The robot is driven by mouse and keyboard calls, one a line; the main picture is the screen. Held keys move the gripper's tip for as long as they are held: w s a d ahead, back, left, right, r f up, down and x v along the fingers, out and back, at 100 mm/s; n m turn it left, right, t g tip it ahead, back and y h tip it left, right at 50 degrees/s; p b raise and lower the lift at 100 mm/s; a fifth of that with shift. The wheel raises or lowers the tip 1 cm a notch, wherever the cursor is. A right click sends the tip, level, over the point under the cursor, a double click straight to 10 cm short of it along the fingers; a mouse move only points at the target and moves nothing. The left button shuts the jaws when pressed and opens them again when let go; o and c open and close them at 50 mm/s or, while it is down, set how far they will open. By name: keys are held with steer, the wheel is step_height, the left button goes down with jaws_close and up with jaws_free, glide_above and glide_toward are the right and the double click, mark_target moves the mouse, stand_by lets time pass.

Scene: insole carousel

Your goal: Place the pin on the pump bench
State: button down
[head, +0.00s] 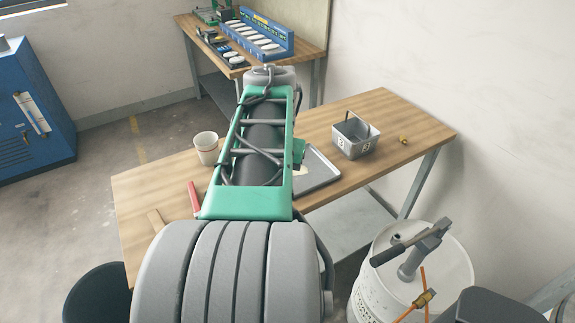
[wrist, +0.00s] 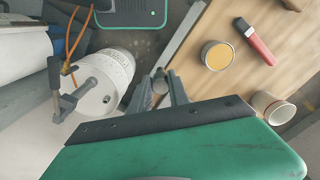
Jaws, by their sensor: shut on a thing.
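My gripper (wrist: 160,86) is shut on a small grey round-ended piece, which I take to be the pin (wrist: 160,77), held between the fingertips in the wrist view. The pin appears to be near the wooden bench edge in that view; its height above things is unclear. In the head view my arm hides the gripper and the pin. The nearer wooden bench (head: 420,115) spans the middle of the head view and also shows at the right of the wrist view (wrist: 238,82). I cannot tell for sure which bench is the pump bench.
A white drum (head: 437,268) with a hand pump (head: 413,252) stands by the nearer bench. On that bench are a cup (head: 206,149), a grey bin (head: 355,137), a metal tray (head: 322,168) and a red-handled tool (head: 194,196). A second bench (head: 310,43) stands behind.

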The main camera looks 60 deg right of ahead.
steer(key=w+d+f+p, duration=0.1)
steer(key=w+d+f, duration=0.1)
steer(key=w+f, duration=0.1)
steer(key=w+d+f+p, duration=0.1)
steer(key=w+d+f, duration=0.2)
steer(key=w+f, duration=0.1)
steer(key=w+d+f+p, duration=0.1)
steer(key=w+d+f, duration=0.1)
steer(key=f, duration=0.3)
steer(key=shift+w+d+f+p, duration=0.1)
steer(key=shift+w+d+p, duration=0.1)
steer(key=shift+w, duration=0.25)
steer(key=shift+w+d+p, duration=0.15)
steer(key=shift+w+p, duration=0.05)
steer(key=shift+w, duration=0.25)
steer(key=shift+f, duration=0.35)
steer(key=c, duration=1.3)
jaws_free()
steer(key=shift+o, duration=0.2)
